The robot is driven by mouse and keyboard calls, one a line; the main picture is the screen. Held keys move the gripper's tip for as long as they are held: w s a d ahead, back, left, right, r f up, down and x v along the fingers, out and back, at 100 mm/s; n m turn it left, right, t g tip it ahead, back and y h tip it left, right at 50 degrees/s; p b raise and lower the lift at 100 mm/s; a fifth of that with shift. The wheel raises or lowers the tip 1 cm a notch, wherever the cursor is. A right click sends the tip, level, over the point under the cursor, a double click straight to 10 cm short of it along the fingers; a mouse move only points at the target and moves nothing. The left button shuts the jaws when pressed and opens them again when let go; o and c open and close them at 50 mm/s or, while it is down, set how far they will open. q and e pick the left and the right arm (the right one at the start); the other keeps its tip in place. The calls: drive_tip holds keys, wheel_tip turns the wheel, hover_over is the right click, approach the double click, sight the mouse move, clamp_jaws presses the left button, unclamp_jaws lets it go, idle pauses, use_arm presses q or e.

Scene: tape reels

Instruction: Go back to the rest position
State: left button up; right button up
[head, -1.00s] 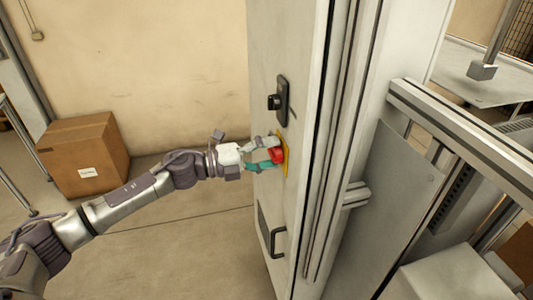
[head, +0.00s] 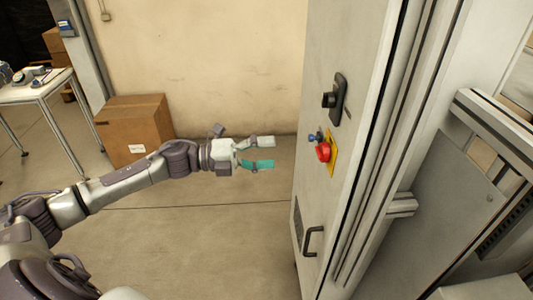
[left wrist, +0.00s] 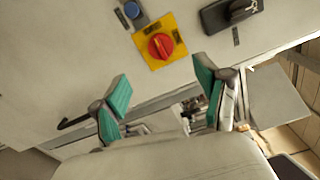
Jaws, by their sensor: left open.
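My left gripper (head: 262,153) is open and empty in the head view, its arm stretched from the left. Its teal-padded fingers (left wrist: 165,105) also show apart in the left wrist view. A clear gap lies between the fingertips and the grey cabinet (head: 345,60). On the cabinet's face is a red knob (head: 323,152) on a yellow plate (head: 332,153); the knob also shows in the left wrist view (left wrist: 160,46). My right gripper is not in view.
A black rotary switch (head: 331,99) sits above the knob, a blue button (head: 311,138) beside it, and a black handle (head: 312,241) lower down. A cardboard box (head: 135,128) stands on the floor at the left. A white table (head: 32,92) stands further left.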

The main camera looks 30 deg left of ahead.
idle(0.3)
